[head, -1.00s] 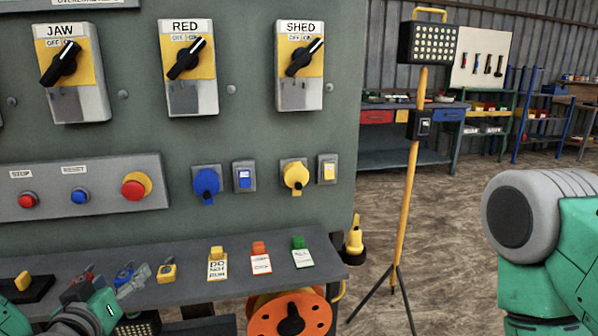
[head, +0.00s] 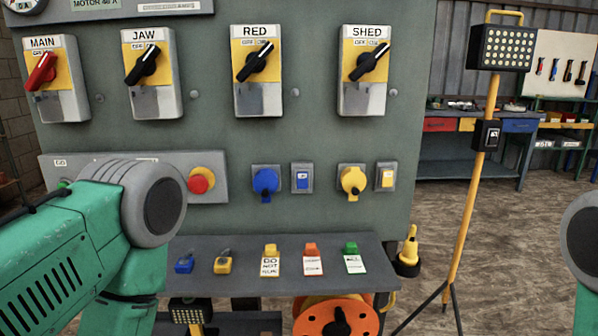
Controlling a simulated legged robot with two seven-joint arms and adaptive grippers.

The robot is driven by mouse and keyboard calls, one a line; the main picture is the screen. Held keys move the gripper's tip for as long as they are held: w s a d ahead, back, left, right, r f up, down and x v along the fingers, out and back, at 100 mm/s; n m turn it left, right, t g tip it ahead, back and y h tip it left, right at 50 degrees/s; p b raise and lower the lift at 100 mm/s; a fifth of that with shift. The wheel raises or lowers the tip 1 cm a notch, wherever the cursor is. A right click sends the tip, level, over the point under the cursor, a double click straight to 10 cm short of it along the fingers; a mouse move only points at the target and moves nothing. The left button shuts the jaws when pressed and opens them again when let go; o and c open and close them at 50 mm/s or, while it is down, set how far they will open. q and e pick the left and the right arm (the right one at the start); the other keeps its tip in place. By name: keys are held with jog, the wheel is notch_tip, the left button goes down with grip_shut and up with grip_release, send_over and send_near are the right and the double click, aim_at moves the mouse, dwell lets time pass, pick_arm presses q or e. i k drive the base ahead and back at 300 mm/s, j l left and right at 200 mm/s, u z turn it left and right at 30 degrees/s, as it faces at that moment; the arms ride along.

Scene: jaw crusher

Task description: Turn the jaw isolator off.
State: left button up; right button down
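The JAW isolator (head: 154,101) is a yellow and grey box in the upper left of the panel. Its black rotary handle (head: 143,66) is tilted from lower left to upper right, with the white-marked end toward the right-hand label, which seems to read ON. Nothing touches the handle. My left arm (head: 80,250) fills the lower left, with a grey joint in front of the control strip below the isolator. Part of my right arm (head: 585,240) shows at the right edge. Neither gripper is in view.
MAIN (head: 70,104), RED (head: 258,99) and SHED (head: 362,103) isolators flank the JAW one. A shelf (head: 205,245) below holds padlocks and tags. An orange reel (head: 310,320) sits underneath. A work light on a yellow tripod (head: 470,200) stands right. The space before the isolators is clear.

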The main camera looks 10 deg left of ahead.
aim_at(146, 65)
jog(key=u, duration=1.3)
